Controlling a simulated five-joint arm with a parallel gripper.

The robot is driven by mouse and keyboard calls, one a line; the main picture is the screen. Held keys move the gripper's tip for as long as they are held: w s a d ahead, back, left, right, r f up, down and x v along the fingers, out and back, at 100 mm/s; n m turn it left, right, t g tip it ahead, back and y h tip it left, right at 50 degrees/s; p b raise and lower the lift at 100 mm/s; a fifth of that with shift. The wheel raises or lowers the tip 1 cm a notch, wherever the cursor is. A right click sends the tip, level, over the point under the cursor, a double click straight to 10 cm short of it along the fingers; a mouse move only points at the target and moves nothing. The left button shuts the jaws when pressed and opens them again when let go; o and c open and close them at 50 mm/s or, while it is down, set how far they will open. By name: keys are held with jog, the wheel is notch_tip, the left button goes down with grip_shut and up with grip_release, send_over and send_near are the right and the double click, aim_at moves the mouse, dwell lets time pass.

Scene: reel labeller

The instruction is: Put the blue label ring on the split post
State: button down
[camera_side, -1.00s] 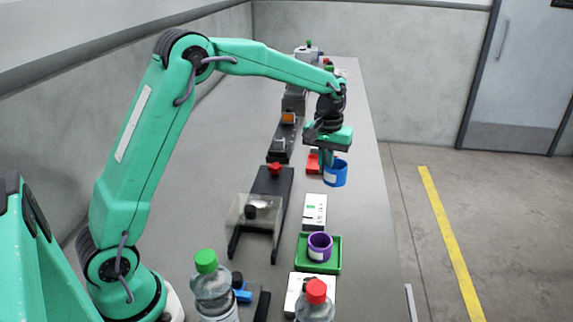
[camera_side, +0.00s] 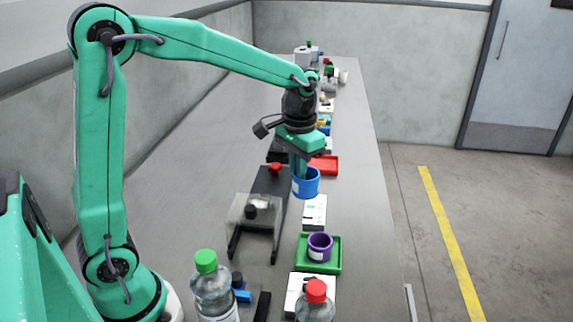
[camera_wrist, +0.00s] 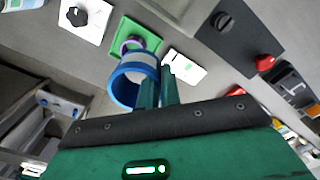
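The blue label ring (camera_side: 306,183) hangs from my gripper (camera_side: 299,168) above the bench, in the side view. It also shows in the wrist view (camera_wrist: 125,90), with its open end visible and a pale patch on its side. My gripper's fingers (camera_wrist: 158,88) are close together at the ring's edge and appear shut on its wall. The labeller (camera_side: 270,187) has a dark body, a red knob, a black knob and a clear cover. It stands left of and below the ring. I cannot make out the split post for certain.
A purple ring (camera_side: 319,246) stands in a green tray (camera_side: 334,263) nearer the camera. A white box (camera_side: 314,212) lies below the blue ring, and a red tray (camera_side: 325,164) is behind it. Bottles with green (camera_side: 205,261) and red caps (camera_side: 316,291) stand in front. The bench's left side is clear.

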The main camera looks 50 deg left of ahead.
jog(key=w+a+f+n, duration=0.2)
jog(key=w+f+n, duration=0.1)
jog(key=w, duration=0.4)
jog(key=w+a+f+n, duration=0.2)
jog(key=w+f+n, duration=0.2)
jog(key=w+n, duration=0.2)
jog(key=shift+w, duration=1.1)
jog(key=shift+a, duration=0.1)
jog(key=w+a+f, duration=0.1)
jog(key=a+f, duration=0.1)
jog(key=a, duration=0.1)
jog(key=w+a+f, duration=0.1)
jog(key=a+f, duration=0.1)
jog(key=a, duration=0.2)
jog(key=w+a+f, duration=0.1)
jog(key=a+f, duration=0.2)
jog(key=a, duration=0.1)
jog(key=shift+w, duration=0.1)
notch_tip(320, 180, down, 2)
jog(key=shift+a, duration=0.1)
jog(key=shift+f, duration=0.8)
jog(key=shift+f, duration=0.15)
